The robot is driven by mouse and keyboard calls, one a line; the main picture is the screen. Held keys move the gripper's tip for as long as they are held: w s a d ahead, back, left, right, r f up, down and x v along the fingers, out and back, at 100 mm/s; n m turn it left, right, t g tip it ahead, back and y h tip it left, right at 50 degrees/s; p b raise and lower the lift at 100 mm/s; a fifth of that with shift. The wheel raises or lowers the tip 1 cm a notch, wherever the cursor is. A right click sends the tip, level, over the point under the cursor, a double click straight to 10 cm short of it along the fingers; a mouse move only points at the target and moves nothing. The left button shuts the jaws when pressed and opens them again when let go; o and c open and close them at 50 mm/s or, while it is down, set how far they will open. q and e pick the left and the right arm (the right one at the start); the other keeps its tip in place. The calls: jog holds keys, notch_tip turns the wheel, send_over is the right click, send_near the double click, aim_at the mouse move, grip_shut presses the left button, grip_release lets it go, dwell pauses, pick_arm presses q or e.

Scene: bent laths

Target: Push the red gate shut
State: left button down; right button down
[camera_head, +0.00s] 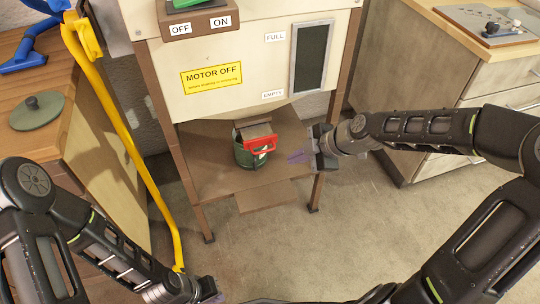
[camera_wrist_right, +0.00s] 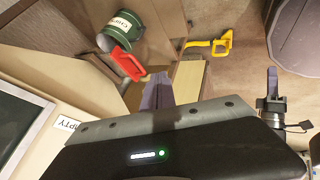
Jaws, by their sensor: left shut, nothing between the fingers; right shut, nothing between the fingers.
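The red gate (camera_head: 261,143) is a small red plate with a handle-like opening, at the mouth of a brown chute under the cream machine. It also shows in the right wrist view (camera_wrist_right: 126,64). A green can (camera_head: 243,157) with a white label stands below the chute, partly hidden by the gate. My right gripper (camera_head: 297,157) is shut and empty, a little right of the gate and apart from it. Its purple fingers show in the right wrist view (camera_wrist_right: 157,93). My left gripper (camera_head: 212,296) is low at the bottom edge, shut and far from the gate.
The cream machine (camera_head: 230,55) stands on brown legs, with a brown shelf (camera_head: 205,178) under the can. A yellow bent bar (camera_head: 125,135) runs down at its left. Wooden benches stand left (camera_head: 85,120) and right (camera_head: 425,75).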

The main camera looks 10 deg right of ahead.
jog(key=shift+f, duration=0.1)
jog(key=w+a+f+b, duration=0.4)
jog(key=w+f+b, duration=0.1)
jog(key=w+f, duration=0.2)
jog(key=shift+w+a, duration=0.35)
jog(key=shift+w, duration=0.45)
jog(key=shift+b, duration=0.3)
